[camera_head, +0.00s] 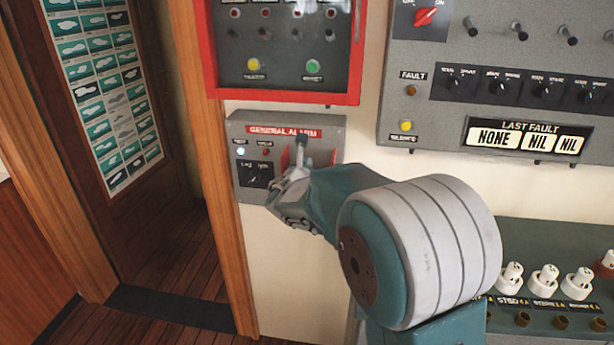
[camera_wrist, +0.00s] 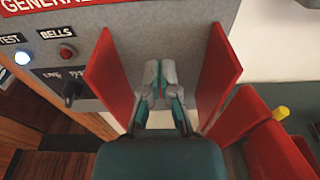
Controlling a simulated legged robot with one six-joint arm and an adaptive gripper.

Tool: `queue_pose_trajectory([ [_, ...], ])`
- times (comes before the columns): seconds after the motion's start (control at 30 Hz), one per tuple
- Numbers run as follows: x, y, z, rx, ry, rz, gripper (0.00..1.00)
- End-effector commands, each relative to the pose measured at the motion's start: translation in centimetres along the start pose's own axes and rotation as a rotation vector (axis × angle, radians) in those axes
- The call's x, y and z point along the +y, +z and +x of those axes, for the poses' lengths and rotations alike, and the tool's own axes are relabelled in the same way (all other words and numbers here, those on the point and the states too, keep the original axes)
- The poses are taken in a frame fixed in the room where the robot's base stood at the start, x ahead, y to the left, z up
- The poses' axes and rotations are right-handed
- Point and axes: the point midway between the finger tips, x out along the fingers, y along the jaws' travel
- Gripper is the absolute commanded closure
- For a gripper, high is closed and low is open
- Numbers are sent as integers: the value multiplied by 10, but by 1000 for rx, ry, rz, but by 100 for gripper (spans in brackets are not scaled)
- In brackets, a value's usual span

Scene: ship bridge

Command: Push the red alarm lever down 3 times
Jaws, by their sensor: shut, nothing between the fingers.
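The grey general alarm box (camera_head: 240,130) is on the wall, with a red "GENERAL ALARM" label. Two red plates flank that spot, a left plate (camera_wrist: 108,75) and a right plate (camera_wrist: 218,75) in the wrist view. My gripper (camera_head: 290,185) is in front of the box, just below the handle. In the wrist view my gripper (camera_wrist: 160,78) is shut and empty, its fingertips between the plates. The lever cannot be made out there; whether the fingers touch it is unclear.
A red-framed panel (camera_head: 285,97) is right above the box. A grey fault panel (camera_head: 430,100) is at upper right. A console (camera_head: 545,305) with white knobs is at lower right. A wooden door post (camera_head: 215,170) stands close on the left.

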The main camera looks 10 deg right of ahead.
Motion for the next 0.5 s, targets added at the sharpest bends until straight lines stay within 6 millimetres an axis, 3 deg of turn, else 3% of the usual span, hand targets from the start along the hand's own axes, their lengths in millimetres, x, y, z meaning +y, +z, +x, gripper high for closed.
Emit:
queue_pose_trajectory([
  [0.5, 0, 0, -36, -1, 1, 0, 100],
])
